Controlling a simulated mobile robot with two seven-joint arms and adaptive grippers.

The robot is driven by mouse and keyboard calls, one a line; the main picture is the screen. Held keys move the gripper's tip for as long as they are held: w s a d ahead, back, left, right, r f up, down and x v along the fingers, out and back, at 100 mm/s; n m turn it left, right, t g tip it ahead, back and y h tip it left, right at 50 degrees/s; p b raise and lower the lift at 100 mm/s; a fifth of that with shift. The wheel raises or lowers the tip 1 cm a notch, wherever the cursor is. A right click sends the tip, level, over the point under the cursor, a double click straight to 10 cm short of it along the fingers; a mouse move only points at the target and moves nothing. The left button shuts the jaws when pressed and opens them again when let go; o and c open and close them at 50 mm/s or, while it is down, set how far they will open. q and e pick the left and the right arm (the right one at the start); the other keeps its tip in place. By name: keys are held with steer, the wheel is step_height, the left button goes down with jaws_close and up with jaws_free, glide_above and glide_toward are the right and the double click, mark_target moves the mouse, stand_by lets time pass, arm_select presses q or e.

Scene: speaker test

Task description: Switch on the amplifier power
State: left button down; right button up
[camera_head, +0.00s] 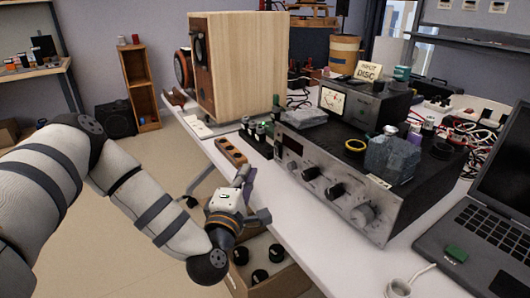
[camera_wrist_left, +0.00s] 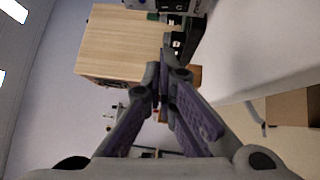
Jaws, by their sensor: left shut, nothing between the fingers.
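The amplifier (camera_head: 340,200) is a wide black and silver box on the white table, with several knobs and a dark display on its front. A larger silver knob (camera_head: 363,214) is at its right end. I cannot tell which control is the power switch. My left gripper (camera_head: 245,174) is shut and empty, in front of and left of the amplifier, apart from it, near the table edge. Its closed fingers also show in the left wrist view (camera_wrist_left: 162,88). My right gripper is not in view.
A wooden speaker (camera_head: 245,65) stands at the back of the table. A brown block with holes (camera_head: 231,151) lies near the edge. A grey lump (camera_head: 391,158) and a yellow ring (camera_head: 355,145) rest on the amplifier. A laptop (camera_head: 478,240) is at right. A box (camera_head: 282,283) sits below.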

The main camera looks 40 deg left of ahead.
mark_target(278, 150)
arm_select(q)
steer(key=x, duration=0.6)
steer(key=shift+w+d+r, duration=0.1)
steer(key=shift+w+d, duration=0.2)
steer(key=shift+w, duration=0.25)
steer(key=shift+w+d+r, duration=0.1)
steer(key=shift+w+d, duration=0.15)
steer(key=shift+w, duration=0.35)
steer(key=shift+w+d+r, duration=0.1)
steer(key=shift+w+d, duration=0.2)
steer(key=shift+w, duration=0.25)
